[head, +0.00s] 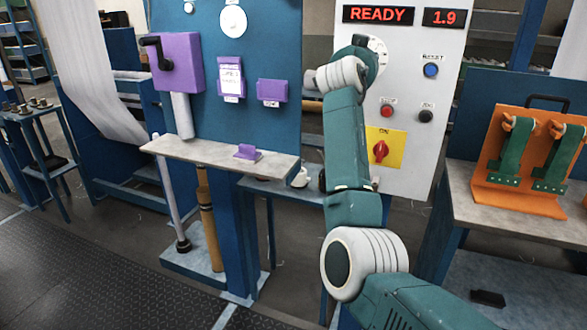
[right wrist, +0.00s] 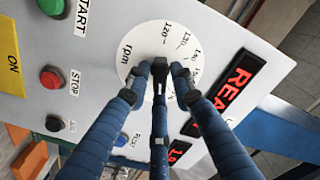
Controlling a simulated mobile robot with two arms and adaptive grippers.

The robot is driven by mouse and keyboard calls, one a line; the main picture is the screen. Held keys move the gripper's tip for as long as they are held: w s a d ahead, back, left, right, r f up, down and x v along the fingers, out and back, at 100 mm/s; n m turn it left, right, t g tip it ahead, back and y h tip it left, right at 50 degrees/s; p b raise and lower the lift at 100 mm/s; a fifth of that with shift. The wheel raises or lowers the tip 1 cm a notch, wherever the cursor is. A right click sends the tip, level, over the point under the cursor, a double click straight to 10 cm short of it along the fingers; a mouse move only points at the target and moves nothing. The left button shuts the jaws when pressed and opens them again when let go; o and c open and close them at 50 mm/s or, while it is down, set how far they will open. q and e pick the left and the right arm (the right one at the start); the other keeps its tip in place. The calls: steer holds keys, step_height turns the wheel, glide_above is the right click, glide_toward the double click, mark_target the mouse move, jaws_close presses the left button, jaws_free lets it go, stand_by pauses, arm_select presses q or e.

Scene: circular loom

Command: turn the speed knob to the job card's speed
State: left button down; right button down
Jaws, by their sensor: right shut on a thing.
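My right gripper (right wrist: 160,72) is shut on the speed knob at the middle of the round white dial (right wrist: 143,42). Its fingers hide nearly all of the knob, so I cannot tell where the knob points. The dial reads "rpm", with 120, 130 and further numbers around its rim, some covered by a finger. In the head view my right arm covers much of the dial (head: 380,52). The job card (head: 230,77) sits in a purple holder on the blue panel to the left; its print is too small to read. My left gripper is out of view.
The grey control panel shows a lit READY display (head: 378,14) and a 1.9 display (head: 444,17). A blue reset button (head: 431,70), a red stop button (head: 387,110) and a red switch on a yellow plate (head: 373,133) are close to my right arm.

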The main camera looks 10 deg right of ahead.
steer(key=shift+w+a+f+m, duration=0.15)
steer(key=shift+f+m, duration=0.4)
steer(key=shift+m, duration=0.05)
steer(key=c, duration=1.8)
jaws_free()
steer(key=shift+o, duration=0.2)
steer(key=shift+w+a+r, duration=0.1)
steer(key=shift+r, duration=0.15)
steer(key=b+v, duration=0.3)
steer(key=v, duration=0.4)
steer(key=shift+r, duration=0.2)
